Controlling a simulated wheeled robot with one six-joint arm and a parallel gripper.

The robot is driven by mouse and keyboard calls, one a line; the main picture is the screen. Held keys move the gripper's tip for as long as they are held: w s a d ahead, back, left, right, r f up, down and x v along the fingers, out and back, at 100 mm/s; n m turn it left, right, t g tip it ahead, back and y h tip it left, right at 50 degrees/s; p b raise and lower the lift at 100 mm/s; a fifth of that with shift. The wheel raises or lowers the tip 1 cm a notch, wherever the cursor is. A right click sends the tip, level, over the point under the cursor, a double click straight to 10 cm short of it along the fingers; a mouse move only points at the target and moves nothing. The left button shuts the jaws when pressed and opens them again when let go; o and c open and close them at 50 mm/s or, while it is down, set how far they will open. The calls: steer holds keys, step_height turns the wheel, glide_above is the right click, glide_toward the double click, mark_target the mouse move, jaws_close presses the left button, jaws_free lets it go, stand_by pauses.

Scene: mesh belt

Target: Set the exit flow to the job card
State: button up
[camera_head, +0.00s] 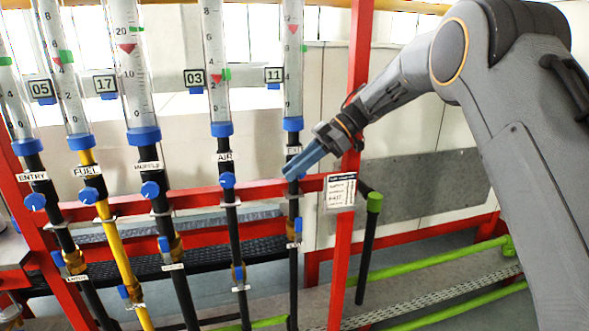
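The exit flow tube (292,85) is the rightmost of several clear tubes, beside a plate marked 11 (274,75). A red pointer (292,28) shows near its top, with a green marker (303,48) a little lower. Its label (293,150) is partly covered by my gripper. My gripper (291,171) reaches in from the right, with its blue fingers at the exit line just below that label. The exit knob is hidden behind the fingers, and I cannot tell contact or finger gap. The job card (340,191) hangs on the red post; its writing is too small to read.
The entry (35,201), fuel (89,195), muffle (150,189) and air (227,180) lines carry blue knobs to the left. A blue lower valve (298,226) sits on the exit line. The red post (345,255) and green-capped pipe (373,205) stand close on the right.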

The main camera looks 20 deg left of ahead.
steer(key=shift+d, duration=0.1)
steer(key=p+v, duration=0.2)
steer(key=v, duration=0.5)
steer(key=shift+w+d+r, duration=0.15)
steer(key=shift+d+r, duration=0.05)
stand_by(0.3)
